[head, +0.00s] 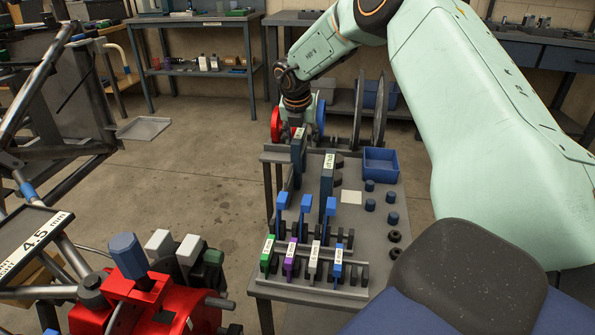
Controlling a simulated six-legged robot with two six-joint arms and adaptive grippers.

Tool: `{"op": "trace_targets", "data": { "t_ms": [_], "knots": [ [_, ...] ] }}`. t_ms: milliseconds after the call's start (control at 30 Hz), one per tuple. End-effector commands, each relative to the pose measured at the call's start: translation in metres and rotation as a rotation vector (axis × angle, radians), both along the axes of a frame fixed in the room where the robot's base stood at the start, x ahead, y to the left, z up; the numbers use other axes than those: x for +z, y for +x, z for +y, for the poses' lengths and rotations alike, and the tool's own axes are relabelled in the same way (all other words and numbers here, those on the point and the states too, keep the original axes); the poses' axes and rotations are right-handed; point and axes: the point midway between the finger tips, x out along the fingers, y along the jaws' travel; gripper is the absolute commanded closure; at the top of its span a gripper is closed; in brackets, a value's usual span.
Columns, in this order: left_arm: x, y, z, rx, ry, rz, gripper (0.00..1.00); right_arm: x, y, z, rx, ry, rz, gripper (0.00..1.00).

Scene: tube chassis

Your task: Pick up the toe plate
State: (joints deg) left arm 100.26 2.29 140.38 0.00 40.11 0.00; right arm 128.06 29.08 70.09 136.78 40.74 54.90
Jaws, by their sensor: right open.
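My right arm comes in from the right, and its gripper (298,120) points down over the far end of the grey bench. It is open; its fingertips are small and partly hidden among the parts there. Two tall dark upright plates with white labels stand on the bench: a far one (299,160) just below the gripper in the picture and a nearer one (328,190). The labels are too small to read surely, so I cannot tell which part is the toe plate. I see nothing held. My left gripper is not in view.
The bench (376,238) also bears a row of coloured labelled tools, a blue bin (381,160), several blue cylinders and a pale square (351,197). A tube chassis (45,100) and a red clamp-like fixture (150,310) stand at left. Floor (205,190) between is open.

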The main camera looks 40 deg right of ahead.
Motion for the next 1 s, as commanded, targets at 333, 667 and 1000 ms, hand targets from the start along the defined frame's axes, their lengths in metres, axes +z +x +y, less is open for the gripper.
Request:
{"op": "trace_targets", "data": {
  "t_ms": [333,667,1000],
  "knots": [
    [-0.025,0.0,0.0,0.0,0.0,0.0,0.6,-0.042,0.016,-0.01,0.002,-0.002,-0.001,0.49],
    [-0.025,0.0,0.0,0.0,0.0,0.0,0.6,-0.044,0.017,-0.012,0.003,-0.001,0.0,0.49],
    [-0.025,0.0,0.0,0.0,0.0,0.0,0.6,-0.044,0.017,-0.012,0.003,-0.001,0.0,0.78]
  ]
}}
